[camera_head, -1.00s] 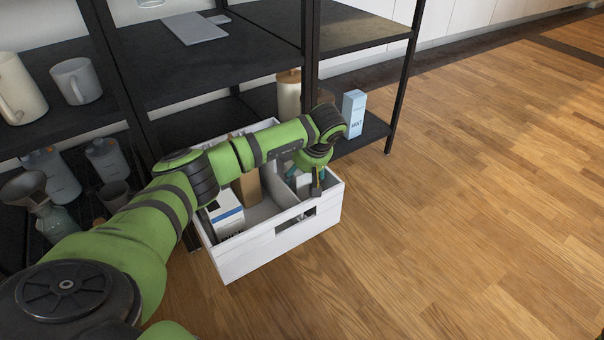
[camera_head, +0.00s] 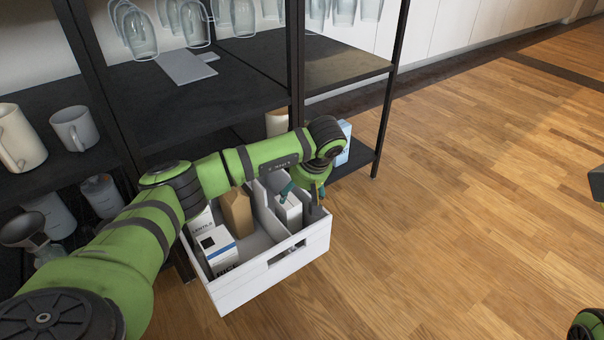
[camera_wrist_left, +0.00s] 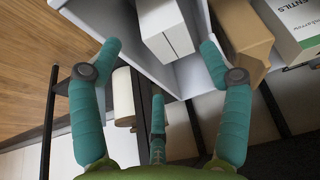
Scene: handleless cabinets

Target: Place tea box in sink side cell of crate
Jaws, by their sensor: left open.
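The white crate (camera_head: 275,278) stands on the floor in front of the shelf, split by a divider. A white box (camera_head: 289,210) stands in its right-hand cell; I cannot read a label that marks it as the tea box. My left gripper (camera_head: 306,190) is open above that cell. In the left wrist view, the gripper (camera_wrist_left: 160,50) has its fingers spread on either side of the white box (camera_wrist_left: 166,28), apart from it. A light-blue box (camera_head: 345,141) on the low shelf is partly hidden behind my wrist.
The crate's other cell holds a brown box (camera_head: 237,212) and a white box with a blue band (camera_head: 217,248), plus a lentils box (camera_wrist_left: 290,22). Black shelf posts (camera_head: 391,95) stand close behind. Glasses hang above. Wood floor (camera_head: 460,220) on the right is clear.

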